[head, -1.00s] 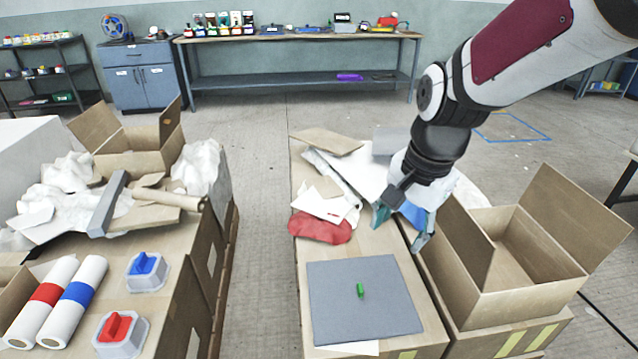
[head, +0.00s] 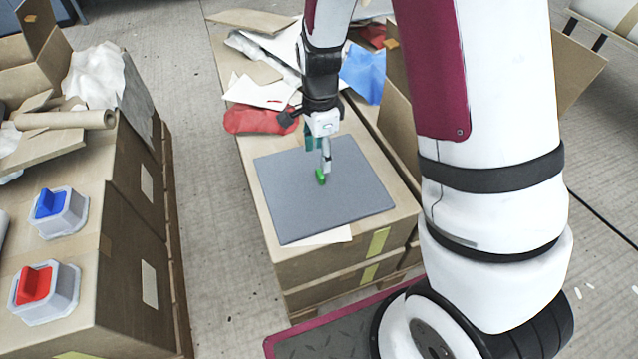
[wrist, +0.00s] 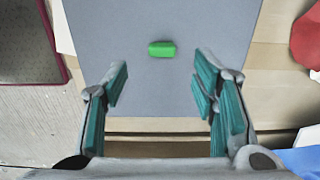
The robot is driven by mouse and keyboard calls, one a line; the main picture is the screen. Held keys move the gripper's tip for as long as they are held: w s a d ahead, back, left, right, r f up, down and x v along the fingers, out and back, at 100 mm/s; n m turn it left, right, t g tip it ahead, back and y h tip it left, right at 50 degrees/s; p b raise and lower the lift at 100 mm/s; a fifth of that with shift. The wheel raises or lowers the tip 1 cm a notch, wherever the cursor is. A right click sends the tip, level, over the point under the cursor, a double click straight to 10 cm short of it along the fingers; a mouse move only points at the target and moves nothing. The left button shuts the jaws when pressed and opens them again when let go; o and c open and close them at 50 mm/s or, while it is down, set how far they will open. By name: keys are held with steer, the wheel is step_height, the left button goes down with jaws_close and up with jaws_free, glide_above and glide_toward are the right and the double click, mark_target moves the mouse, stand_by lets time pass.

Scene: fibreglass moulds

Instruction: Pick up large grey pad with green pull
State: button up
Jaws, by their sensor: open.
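The large grey pad (head: 290,205) lies flat on a cardboard box in the head view. It also fills the upper middle of the wrist view (wrist: 205,40). Its green pull (head: 321,177) stands up near the pad's middle; in the wrist view the pull (wrist: 162,49) is a short green bar ahead of the fingers. My gripper (head: 321,160) is over the pad, close to the pull. In the wrist view my gripper (wrist: 158,85) is open, its teal fingers wide apart with nothing between them. The exact height above the pad cannot be told.
A red cloth (head: 258,119) and paper scraps (head: 265,92) lie behind the pad. A blue sheet (head: 363,73) lies behind right. To the left, across a floor gap, blue-handled (head: 57,212) and red-handled (head: 42,291) blocks stand on boxes.

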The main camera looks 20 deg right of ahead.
mark_target(320, 173)
steer(key=shift+w+d+f+b, duration=0.1)
steer(key=shift+f+b, duration=0.7)
steer(key=shift+f, duration=1.15)
steer(key=shift+w+f+b, duration=0.1)
steer(key=shift+f+b, duration=0.7)
steer(key=shift+f, duration=1.15)
steer(key=shift+s, duration=0.1)
steer(key=shift+c, duration=0.5)
jaws_close()
